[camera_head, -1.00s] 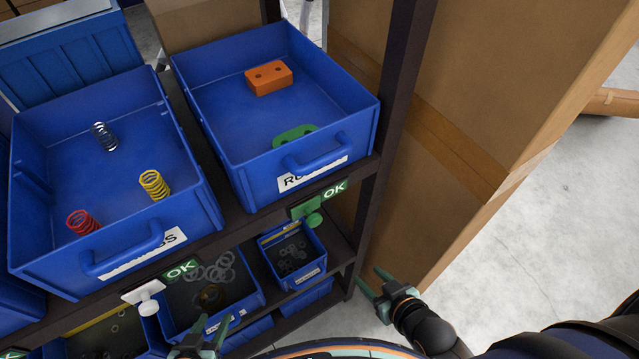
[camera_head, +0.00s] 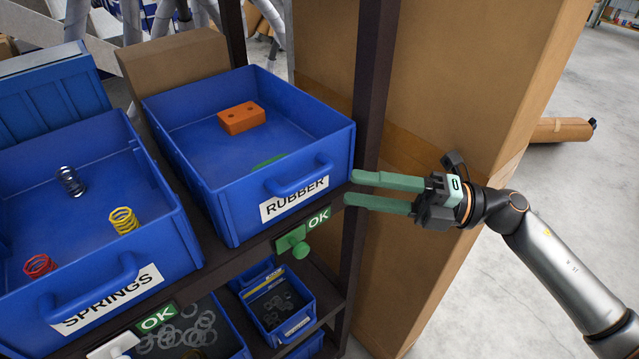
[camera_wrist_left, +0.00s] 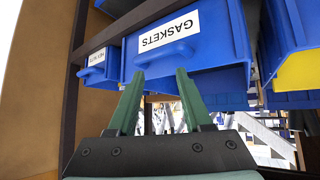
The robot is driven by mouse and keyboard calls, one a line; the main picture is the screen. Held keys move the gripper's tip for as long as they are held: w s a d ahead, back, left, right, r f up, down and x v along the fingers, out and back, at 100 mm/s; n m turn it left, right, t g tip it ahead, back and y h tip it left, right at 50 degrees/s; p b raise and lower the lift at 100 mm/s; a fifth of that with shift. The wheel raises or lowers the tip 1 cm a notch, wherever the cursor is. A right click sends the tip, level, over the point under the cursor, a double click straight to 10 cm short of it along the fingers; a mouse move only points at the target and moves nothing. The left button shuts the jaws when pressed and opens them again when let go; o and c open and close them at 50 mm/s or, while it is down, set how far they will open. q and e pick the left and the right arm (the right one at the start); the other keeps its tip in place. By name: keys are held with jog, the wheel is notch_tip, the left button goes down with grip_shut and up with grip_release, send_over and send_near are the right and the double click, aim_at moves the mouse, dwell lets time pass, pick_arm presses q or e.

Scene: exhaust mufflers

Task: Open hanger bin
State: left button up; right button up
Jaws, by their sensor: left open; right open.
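The blue RUBBER bin (camera_head: 246,212) sits on the upper shelf, with a front handle (camera_head: 300,181) above its label. An orange block (camera_head: 241,117) and a green piece (camera_head: 268,162) lie in it. No bin label reads hanger. My right gripper (camera_head: 350,189) is open and empty, its fingers pointing left beside the rack post, just right of the RUBBER bin's front. My left gripper is outside the head view. In the left wrist view it is open (camera_wrist_left: 158,77), just under the handle of the blue GASKETS bin (camera_wrist_left: 215,48); contact cannot be told.
The blue SPRINGS bin (camera_head: 172,248), holding several springs, stands left of the RUBBER bin. A dark rack post (camera_head: 370,100) lies between the RUBBER bin and my right arm. A tall cardboard box (camera_head: 480,70) stands behind my right gripper. Smaller bins (camera_head: 283,320) sit below.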

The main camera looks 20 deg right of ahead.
aim_at(314, 182)
jog(key=p+x, duration=0.2)
jog(key=x, duration=0.3)
jog(key=shift+w+a+r, duration=0.2)
jog(key=shift+a+r, duration=0.05)
jog(key=shift+a, duration=0.1)
jog(key=shift+w+a, duration=0.2)
jog(key=shift+a, duration=0.35)
jog(key=shift+f, duration=0.1)
grip_shut()
dwell(0.6)
